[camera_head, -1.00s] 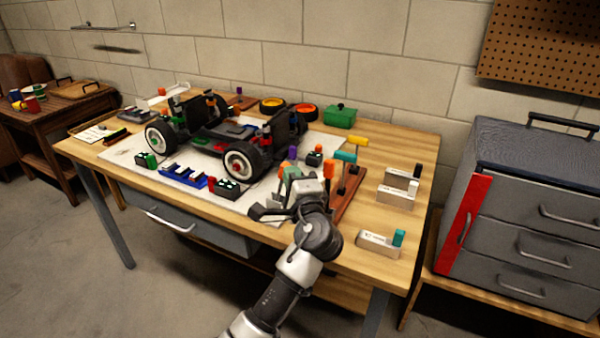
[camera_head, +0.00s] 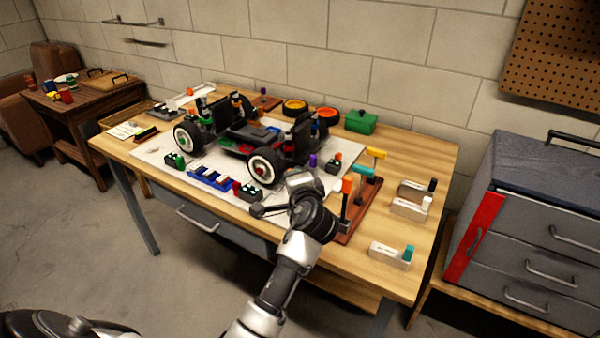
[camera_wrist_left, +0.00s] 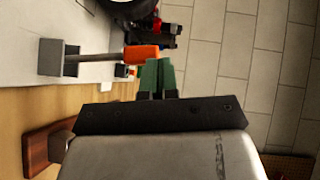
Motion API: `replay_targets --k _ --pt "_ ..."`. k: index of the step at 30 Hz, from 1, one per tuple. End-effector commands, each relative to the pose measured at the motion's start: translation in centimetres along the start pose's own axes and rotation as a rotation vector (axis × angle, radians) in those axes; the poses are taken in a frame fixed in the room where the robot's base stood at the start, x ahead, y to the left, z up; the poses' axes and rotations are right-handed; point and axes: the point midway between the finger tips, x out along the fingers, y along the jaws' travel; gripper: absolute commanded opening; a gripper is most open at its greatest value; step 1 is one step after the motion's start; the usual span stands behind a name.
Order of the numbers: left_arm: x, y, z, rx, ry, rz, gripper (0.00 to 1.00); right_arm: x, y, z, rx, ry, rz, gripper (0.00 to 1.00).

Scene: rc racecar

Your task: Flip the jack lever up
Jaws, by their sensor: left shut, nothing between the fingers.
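In the left wrist view, an orange handle (camera_wrist_left: 141,54) sits on a thin grey rod from a grey block (camera_wrist_left: 58,58) on the white mat. I take this for the jack lever; the rod stands out from the mat, its exact tilt unclear. My left gripper's green fingers (camera_wrist_left: 157,77) are together and empty, right beside the handle's end; I cannot tell if they touch. In the head view, my left gripper (camera_head: 300,182) is over the mat's front right part, beside the racecar (camera_head: 245,137), and appears to hide the lever. My right gripper is not in view.
A brown rack (camera_head: 357,215) with upright orange, teal and yellow-handled tools stands close to the right of my gripper. A black and green block (camera_head: 250,190) and a blue holder (camera_head: 212,179) lie to its left. Small labelled holders (camera_head: 390,254) stand at the table's right.

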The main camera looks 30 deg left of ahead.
Motion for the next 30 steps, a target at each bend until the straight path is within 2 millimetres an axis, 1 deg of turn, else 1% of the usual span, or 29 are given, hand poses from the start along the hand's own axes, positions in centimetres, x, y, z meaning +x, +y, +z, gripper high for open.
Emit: replay_targets --k 1,5,9,15,19,21,30 --pt "0.2 -0.5 0.2 -0.012 -0.003 0.015 0.0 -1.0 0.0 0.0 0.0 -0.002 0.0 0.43" --pt "0.7 -0.9 0.8 -0.059 -0.003 0.062 0.0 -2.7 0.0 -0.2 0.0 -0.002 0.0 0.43" --pt "1.7 -1.4 1.7 -0.137 -0.005 0.142 0.0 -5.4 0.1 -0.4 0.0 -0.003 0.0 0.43" --pt "3.0 -1.1 3.1 -0.247 -0.004 0.252 0.0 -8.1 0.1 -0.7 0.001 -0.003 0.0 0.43" --pt "3.8 -0.8 3.8 -0.302 -0.004 0.306 0.0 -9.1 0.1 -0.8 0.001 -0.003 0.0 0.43" --pt "4.0 -0.5 4.1 -0.297 -0.003 0.303 0.0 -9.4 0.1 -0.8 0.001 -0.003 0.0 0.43" --pt "4.7 -0.1 4.7 -0.297 -0.001 0.299 0.0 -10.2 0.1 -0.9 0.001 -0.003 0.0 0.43"
